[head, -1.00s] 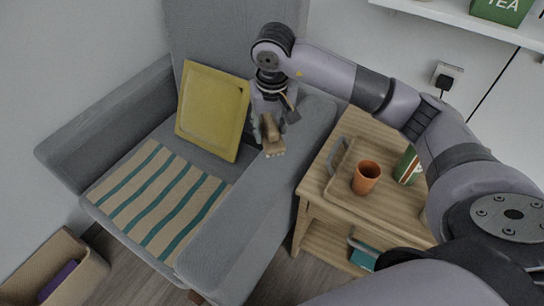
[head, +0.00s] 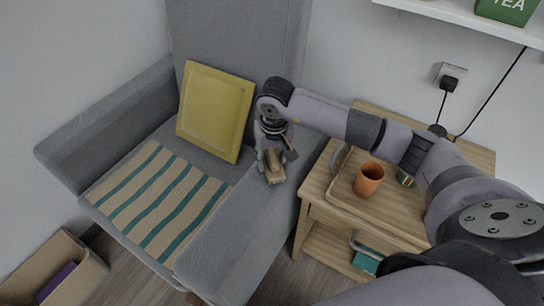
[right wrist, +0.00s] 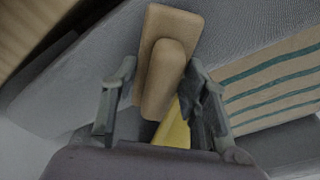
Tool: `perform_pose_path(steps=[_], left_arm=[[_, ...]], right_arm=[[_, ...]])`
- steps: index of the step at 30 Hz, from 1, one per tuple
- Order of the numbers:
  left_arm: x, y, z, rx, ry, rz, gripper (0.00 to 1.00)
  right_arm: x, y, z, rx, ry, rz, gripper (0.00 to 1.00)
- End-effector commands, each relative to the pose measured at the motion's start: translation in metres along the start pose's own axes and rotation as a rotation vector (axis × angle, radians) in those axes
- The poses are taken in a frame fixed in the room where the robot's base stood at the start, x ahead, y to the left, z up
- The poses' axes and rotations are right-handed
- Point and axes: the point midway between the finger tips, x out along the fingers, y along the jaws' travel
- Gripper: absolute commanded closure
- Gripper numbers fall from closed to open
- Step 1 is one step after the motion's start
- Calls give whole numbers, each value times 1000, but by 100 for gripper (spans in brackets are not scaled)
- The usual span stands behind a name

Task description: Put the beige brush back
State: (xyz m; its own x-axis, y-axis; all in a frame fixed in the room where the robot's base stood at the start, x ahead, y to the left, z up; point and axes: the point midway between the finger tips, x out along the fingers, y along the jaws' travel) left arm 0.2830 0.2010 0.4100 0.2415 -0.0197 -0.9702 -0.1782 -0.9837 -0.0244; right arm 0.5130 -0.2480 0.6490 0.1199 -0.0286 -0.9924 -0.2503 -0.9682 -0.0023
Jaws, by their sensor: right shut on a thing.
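My right gripper (head: 270,156) is shut on the beige brush (head: 275,169), over the grey armrest on the right side of the armchair. In the right wrist view the brush (right wrist: 166,58) sits between the two fingers of the gripper (right wrist: 161,77), its block-shaped handle toward the camera. The armrest shows behind it. I cannot tell whether the brush touches the armrest. My left gripper is in neither view.
The grey armchair (head: 232,211) holds a yellow cushion (head: 215,110) and a striped cloth (head: 158,200). Right of it, a wooden side table (head: 391,226) bears a tray (head: 340,197), an orange cup (head: 369,180) and a can (head: 405,178). A box (head: 84,271) stands lower left.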

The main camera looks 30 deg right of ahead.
Motion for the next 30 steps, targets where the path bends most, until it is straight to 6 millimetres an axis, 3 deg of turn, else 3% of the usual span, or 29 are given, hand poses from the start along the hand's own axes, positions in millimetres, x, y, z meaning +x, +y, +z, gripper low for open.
perform_pose_path(steps=[8,9,17,30], left_arm=[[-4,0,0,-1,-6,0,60],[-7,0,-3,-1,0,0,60],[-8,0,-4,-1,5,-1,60],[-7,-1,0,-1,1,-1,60]], right_arm=[[2,0,0,0,1,0,85],[2,0,0,0,0,0,58],[2,0,0,0,0,0,40],[-1,0,0,0,0,0,39]])
